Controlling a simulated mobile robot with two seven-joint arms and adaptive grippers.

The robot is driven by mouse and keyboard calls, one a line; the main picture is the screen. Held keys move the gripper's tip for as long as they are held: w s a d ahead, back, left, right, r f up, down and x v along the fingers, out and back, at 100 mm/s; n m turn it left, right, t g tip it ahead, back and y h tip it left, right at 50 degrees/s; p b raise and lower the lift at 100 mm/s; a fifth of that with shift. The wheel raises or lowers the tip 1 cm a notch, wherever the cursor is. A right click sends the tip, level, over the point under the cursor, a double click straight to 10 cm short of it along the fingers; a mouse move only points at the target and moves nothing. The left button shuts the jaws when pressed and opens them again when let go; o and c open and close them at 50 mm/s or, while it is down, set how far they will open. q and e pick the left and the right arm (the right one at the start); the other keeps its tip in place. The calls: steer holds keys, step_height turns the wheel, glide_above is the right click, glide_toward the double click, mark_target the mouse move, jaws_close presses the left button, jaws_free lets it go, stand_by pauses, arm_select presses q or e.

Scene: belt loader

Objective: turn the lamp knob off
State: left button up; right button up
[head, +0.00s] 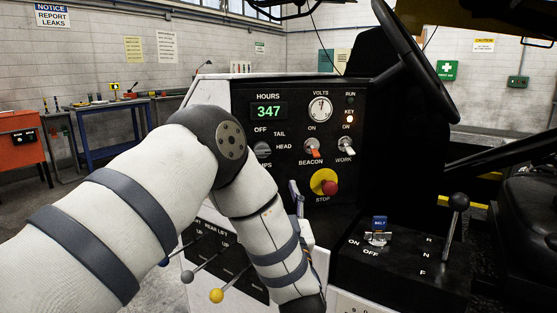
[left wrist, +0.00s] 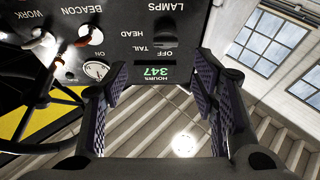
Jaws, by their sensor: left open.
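The lamp knob (head: 263,149) is a small grey rotary knob on the black panel, with OFF above it and TAIL and HEAD to its upper right and right. Its grip bar looks roughly level, toward HEAD, but it is small. The knob also shows at the top of the left wrist view (left wrist: 166,29), upside down. My left gripper (left wrist: 162,66) is open and empty, its fingers apart in front of the panel and not touching the knob. In the head view my forearm hides most of that gripper and part of the LAMPS label. My right gripper is not in view.
On the panel (head: 300,95) are the beacon switch (head: 312,149), work switch (head: 345,147) and red stop button (head: 330,187). Lift levers (head: 216,295) stand below left. A steering wheel (head: 425,65) and gear lever (head: 457,204) are to the right.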

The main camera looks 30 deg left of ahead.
mark_target(264, 156)
arm_select(q)
steer(key=x, duration=0.7)
steer(key=b+x, duration=0.1)
steer(key=x, duration=0.3)
steer(key=shift+s+a+r, duration=0.3)
steer(key=shift+a+r, duration=0.1)
steer(key=c, duration=1.2)
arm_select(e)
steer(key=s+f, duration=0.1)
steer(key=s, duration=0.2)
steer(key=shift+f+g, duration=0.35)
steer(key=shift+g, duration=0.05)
